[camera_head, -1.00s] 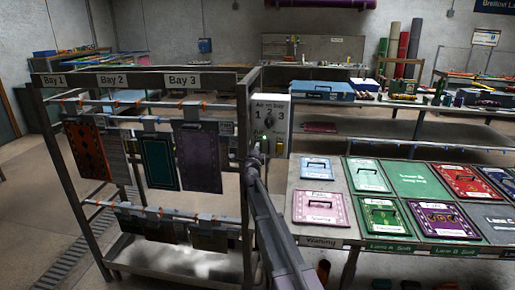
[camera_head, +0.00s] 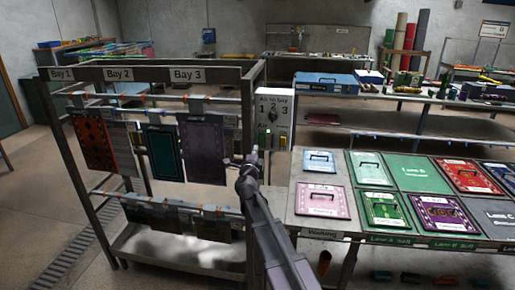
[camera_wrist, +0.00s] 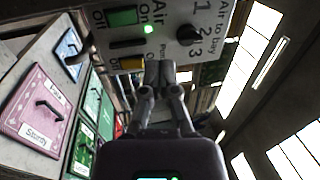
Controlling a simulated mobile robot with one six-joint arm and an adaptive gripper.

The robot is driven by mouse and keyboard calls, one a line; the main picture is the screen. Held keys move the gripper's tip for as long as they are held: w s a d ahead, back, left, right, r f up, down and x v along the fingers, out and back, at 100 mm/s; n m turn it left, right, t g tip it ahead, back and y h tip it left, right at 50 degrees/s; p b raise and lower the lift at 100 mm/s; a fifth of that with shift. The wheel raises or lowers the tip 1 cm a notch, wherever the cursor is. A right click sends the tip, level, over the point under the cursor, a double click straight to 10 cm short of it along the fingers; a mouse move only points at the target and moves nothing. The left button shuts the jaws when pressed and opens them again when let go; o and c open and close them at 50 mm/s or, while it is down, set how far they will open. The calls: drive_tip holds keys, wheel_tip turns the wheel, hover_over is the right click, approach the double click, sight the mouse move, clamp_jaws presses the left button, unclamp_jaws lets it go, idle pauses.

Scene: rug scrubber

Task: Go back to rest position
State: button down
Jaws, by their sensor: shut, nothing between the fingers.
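My gripper (camera_head: 250,158) is shut and empty. In the head view it is in front of the lower left part of the white control panel (camera_head: 284,98). In the wrist view my gripper's shut fingertips (camera_wrist: 160,72) point at the lower part of the panel (camera_wrist: 170,12), near a yellow button (camera_wrist: 132,63). I cannot tell how wide the gap to the panel is. The "Air to bay" knob (camera_wrist: 190,34) sits by the numbers 1, 2 and 3. A green light (camera_wrist: 148,29) is lit beside a green button (camera_wrist: 121,17).
A metal rack (camera_head: 68,150) with hanging rugs stands on the left. A table (camera_head: 296,200) with several flat coloured panels with handles is on the right. A shelf with a blue case (camera_head: 328,85) is behind. Open floor (camera_head: 40,210) lies at far left.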

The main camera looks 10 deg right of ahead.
drive_tip(key=shift+s+a, duration=0.1)
drive_tip(key=shift+s, duration=0.05)
idle(0.3)
drive_tip(key=s+a+f+n+g+y, duration=0.35)
drive_tip(key=s+f+n+y, duration=0.25)
drive_tip(key=n, duration=0.3)
drive_tip(key=s+a+f+n+g+y, duration=0.3)
drive_tip(key=s+f+n+g+y, duration=0.25)
drive_tip(key=f+n, duration=0.2)
drive_tip(key=s+d+f+n+g+h, duration=0.1)
drive_tip(key=s+d+f+g, duration=0.1)
drive_tip(key=s, duration=0.5)
drive_tip(key=s+d+f+n+g+h, duration=0.2)
drive_tip(key=s+d+f+g, duration=0.1)
drive_tip(key=s, duration=0.5)
drive_tip(key=s+d+f+n+g+h, duration=0.2)
drive_tip(key=s+d+f+g, duration=0.1)
drive_tip(key=s+d+g, duration=0.2)
drive_tip(key=s, duration=0.2)
drive_tip(key=shift+s+d+f, duration=0.15)
drive_tip(key=shift+s+d, duration=0.2)
drive_tip(key=shift+d, duration=0.05)
